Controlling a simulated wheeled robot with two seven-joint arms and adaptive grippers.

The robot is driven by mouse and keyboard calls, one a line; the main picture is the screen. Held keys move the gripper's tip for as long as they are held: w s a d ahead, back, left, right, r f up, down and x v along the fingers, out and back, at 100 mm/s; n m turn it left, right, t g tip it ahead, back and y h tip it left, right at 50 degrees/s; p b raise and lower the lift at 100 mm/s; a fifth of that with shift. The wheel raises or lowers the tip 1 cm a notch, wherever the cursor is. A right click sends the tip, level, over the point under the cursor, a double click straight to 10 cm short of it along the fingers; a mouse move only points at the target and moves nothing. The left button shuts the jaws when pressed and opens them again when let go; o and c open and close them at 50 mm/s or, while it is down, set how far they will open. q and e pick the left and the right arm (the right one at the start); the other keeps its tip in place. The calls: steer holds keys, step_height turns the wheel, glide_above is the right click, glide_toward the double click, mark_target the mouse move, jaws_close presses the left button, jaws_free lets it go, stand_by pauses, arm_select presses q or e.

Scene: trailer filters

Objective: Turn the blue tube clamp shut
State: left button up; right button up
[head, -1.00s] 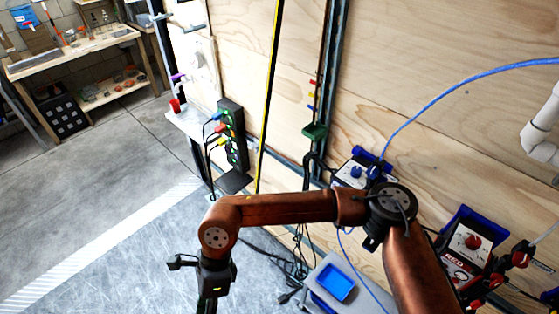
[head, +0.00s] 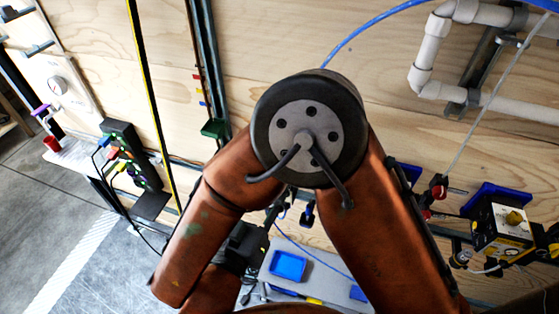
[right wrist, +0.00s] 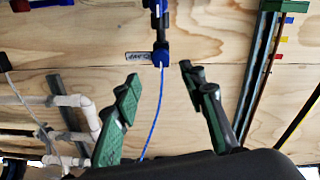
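The blue tube clamp (right wrist: 161,57) sits on the plywood wall at the upper middle of the right wrist view, beside a small label that appears upside down. A thin blue tube (right wrist: 156,115) runs from it down the picture. My right gripper (right wrist: 160,79) is open, its green-padded fingers spread on either side of the tube's line, with nothing between them but background. The clamp looks apart from the fingers. In the head view my right arm covers much of the middle; a small blue part (head: 307,213) shows below its elbow. My left gripper is not in view.
A grey surface with a blue tray (head: 288,265) lies below my arm. A yellow-knobbed unit (head: 512,218) and a red fitting (head: 437,187) are at right. White pipes (head: 430,65) run along the wall. A black socket strip (head: 132,155) with coloured plugs is at left.

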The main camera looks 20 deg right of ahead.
steer(key=x, duration=0.7)
steer(key=shift+f, duration=0.1)
steer(key=shift+a, duration=0.1)
jaws_close()
